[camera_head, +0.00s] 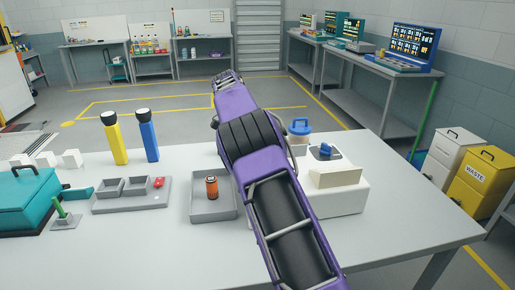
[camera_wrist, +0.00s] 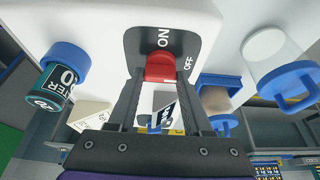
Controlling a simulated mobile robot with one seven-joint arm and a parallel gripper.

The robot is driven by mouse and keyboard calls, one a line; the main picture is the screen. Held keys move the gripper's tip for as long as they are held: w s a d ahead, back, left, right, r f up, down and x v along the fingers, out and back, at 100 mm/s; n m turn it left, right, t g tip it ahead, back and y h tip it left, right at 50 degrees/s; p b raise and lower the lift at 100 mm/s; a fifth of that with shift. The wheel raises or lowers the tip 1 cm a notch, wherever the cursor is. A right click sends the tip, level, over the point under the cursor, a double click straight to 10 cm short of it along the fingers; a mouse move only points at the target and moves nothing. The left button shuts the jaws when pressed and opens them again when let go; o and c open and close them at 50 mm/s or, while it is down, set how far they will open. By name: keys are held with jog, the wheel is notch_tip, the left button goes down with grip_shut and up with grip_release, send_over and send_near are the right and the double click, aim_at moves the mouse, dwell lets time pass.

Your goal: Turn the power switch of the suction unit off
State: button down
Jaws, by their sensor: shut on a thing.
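The suction unit shows in the wrist view as a white housing (camera_wrist: 110,17) with a dark switch plate (camera_wrist: 190,42) marked ON and OFF. A red power switch (camera_wrist: 160,66) stands on the plate, just below the ON mark, with OFF to its right. My gripper (camera_wrist: 159,80) is shut on the red switch, one finger at each side. I cannot tell for certain which position the switch is in. In the head view my purple arm crosses the table and hides my gripper and the red switch.
In the head view, a grey tray (camera_head: 227,209) with an orange can (camera_head: 211,188) stands left of my arm. A white box (camera_head: 345,200) stands right of it. Blue and yellow torches (camera_head: 148,137) stand further left. The table's front right is clear.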

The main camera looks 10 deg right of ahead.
dwell(0.3)
jog(key=shift+c, duration=1.6)
grip_release()
jog(key=v, duration=0.7)
jog(key=shift+r, duration=0.25)
jog(key=shift+a, duration=0.1)
